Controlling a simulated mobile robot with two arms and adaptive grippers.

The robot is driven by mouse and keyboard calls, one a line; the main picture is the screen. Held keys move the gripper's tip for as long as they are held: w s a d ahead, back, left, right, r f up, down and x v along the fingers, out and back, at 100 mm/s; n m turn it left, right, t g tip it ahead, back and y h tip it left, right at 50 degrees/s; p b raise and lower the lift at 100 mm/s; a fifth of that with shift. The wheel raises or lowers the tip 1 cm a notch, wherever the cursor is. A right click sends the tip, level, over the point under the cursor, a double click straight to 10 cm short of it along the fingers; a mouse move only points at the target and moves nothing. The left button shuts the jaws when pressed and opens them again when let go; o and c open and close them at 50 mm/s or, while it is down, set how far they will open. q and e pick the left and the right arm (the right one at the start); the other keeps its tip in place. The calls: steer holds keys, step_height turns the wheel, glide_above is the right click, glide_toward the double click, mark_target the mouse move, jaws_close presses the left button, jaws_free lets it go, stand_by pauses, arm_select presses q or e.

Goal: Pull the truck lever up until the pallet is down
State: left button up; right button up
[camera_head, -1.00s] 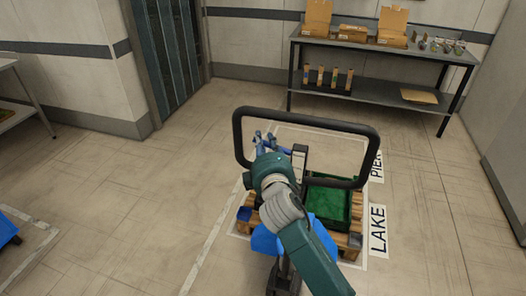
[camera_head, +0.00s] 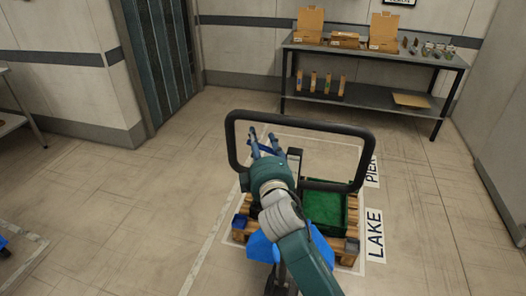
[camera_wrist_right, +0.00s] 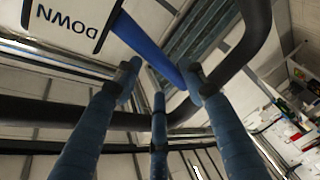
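The pallet truck's black loop handle (camera_head: 300,120) stands upright in the head view. Its blue body (camera_head: 262,248) shows low, partly behind my right arm. The wooden pallet (camera_head: 347,258) lies beyond it with a green crate (camera_head: 325,205) on it; its height off the floor is hard to tell. My right gripper (camera_head: 262,143) is inside the handle loop, its blue fingers spread. In the right wrist view a blue bar (camera_wrist_right: 150,40), seemingly the lever, runs beside a plate marked DOWN (camera_wrist_right: 72,18) towards the open fingers (camera_wrist_right: 162,82). Contact is unclear. My left gripper is out of view.
Floor labels LAKE (camera_head: 375,235) and PIER (camera_head: 371,171) lie right of the pallet. A grey shelf table (camera_head: 375,65) with cardboard boxes stands at the back wall.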

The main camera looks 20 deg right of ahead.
steer(key=s+a, duration=0.1)
steer(key=s, duration=1)
steer(key=shift+s+a, duration=0.2)
steer(key=shift+a, duration=0.2)
steer(key=a+f+g+y, duration=0.1)
steer(key=a+f+g, duration=0.1)
steer(key=f, duration=0.9)
steer(key=a+f+g+y, duration=0.1)
steer(key=f+g, duration=0.1)
steer(key=f, duration=1)
steer(key=s+f+m+g+y+b, duration=0.15)
steer(key=s+f, duration=0.25)
steer(key=f, duration=0.7)
steer(key=s+f+m+g, duration=0.1)
steer(key=s+f+g, duration=0.3)
steer(key=f, duration=0.8)
steer(key=s+d+f+m+g, duration=0.2)
steer(key=s+f, duration=0.6)
steer(key=s, duration=0.5)
steer(key=s+d+f+m+g+b, duration=0.1)
steer(key=s+d+f+m+g, duration=0.1)
steer(key=s+f, duration=0.7)
steer(key=s+d+f+m+g, duration=0.2)
steer(key=s+f, duration=0.7)
steer(key=s, duration=0.9)
steer(key=shift+d+f+g+h+b, duration=0.2)
steer(key=shift+d+g+h+b, duration=0.25)
steer(key=shift+d, duration=0.45)
